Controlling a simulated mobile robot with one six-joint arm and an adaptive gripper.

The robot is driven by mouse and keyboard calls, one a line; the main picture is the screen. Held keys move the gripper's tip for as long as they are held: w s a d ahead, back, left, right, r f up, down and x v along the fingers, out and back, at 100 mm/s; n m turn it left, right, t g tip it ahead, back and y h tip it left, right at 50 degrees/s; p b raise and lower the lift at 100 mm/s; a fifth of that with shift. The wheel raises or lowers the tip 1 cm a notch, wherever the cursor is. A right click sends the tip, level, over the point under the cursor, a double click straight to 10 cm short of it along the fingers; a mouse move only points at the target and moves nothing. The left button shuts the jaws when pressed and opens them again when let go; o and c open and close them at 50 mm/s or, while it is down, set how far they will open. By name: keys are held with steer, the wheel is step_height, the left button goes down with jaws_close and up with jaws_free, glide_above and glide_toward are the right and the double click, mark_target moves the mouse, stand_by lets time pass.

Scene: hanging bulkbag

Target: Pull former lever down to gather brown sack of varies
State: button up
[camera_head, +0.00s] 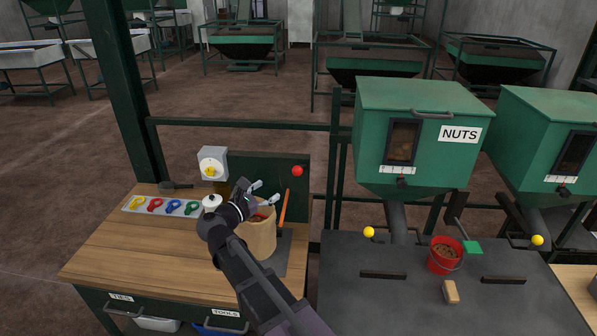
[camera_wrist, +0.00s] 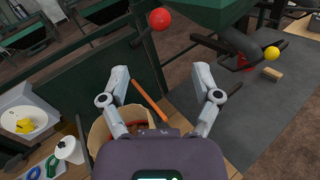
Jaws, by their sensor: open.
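The brown sack (camera_head: 258,236) stands open on the wooden bench, partly hidden by my arm; its rim and dark reddish contents show at lower left in the wrist view (camera_wrist: 101,131). A red ball knob (camera_head: 297,171), likely the former lever's end, stands up at the right of the dark green panel. In the wrist view the red knob (camera_wrist: 159,19) is at the top, beyond my fingertips. An orange rod (camera_head: 284,208) leans beside the sack and shows between my fingers in the wrist view (camera_wrist: 148,100). My gripper (camera_head: 266,191) is open above the sack, apart from the knob.
A white box with a yellow dial (camera_head: 213,165), a strip of coloured ties (camera_head: 160,206) and a white-lidded pot (camera_head: 211,202) are left of my gripper. A green NUTS hopper (camera_head: 415,140) stands right, above a dark table with a red bucket (camera_head: 444,258) and a brush (camera_head: 451,292).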

mark_target(297, 169)
steer(key=x, duration=1.3)
steer(key=shift+w+d, duration=0.15)
steer(key=shift+w, duration=0.1)
jaws_close()
steer(key=shift+d, duration=0.3)
steer(key=shift+a, duration=0.3)
steer(key=shift+s+f, duration=0.1)
steer(key=shift+f, duration=0.1)
